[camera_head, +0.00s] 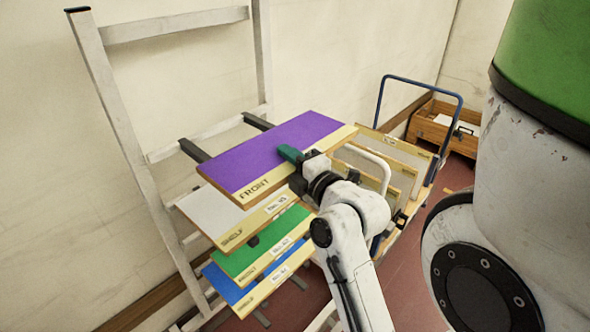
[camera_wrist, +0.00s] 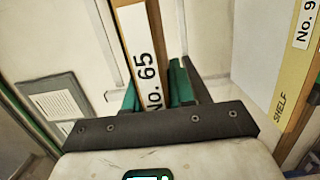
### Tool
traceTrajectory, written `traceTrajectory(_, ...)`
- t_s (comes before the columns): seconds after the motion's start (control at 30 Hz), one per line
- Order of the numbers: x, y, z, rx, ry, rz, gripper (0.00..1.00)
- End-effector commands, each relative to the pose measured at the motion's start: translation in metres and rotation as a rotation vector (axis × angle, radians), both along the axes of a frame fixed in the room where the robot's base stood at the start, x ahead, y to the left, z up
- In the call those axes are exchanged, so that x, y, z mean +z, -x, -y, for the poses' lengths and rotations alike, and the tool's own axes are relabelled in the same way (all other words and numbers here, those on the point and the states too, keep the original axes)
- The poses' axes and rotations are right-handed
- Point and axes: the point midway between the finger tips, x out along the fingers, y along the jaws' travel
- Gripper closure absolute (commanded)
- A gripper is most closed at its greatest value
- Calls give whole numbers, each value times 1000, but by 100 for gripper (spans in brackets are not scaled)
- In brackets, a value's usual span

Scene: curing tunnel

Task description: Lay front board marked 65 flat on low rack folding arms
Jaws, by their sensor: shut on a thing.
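The purple-topped front board (camera_head: 270,150), its edge lettered FRONT, is roughly level at the upper part of the rack. My gripper (camera_head: 291,156) is shut on its near long edge. In the wrist view, the front board's edge (camera_wrist: 142,55) reads No. 65 between the green finger pads of my gripper (camera_wrist: 155,90). Dark folding arms (camera_head: 195,151) of the pale rack (camera_head: 115,110) stick out behind the board. Whether the board touches them I cannot tell. The board hides the rest of those arms.
Below it, a white-grey shelf board (camera_head: 210,213), a green board (camera_head: 250,252) and a blue board (camera_head: 245,285) lie stacked at lower levels. To the right, a blue-handled trolley (camera_head: 432,85) holds upright boards. A wooden crate (camera_head: 432,125) stands behind. Red floor is clear lower right.

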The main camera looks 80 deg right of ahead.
Motion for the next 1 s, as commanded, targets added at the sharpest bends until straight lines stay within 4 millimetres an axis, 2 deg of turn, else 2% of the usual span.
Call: traceTrajectory(1.0, 4, -64, 40, -3, 5, 1, 100)
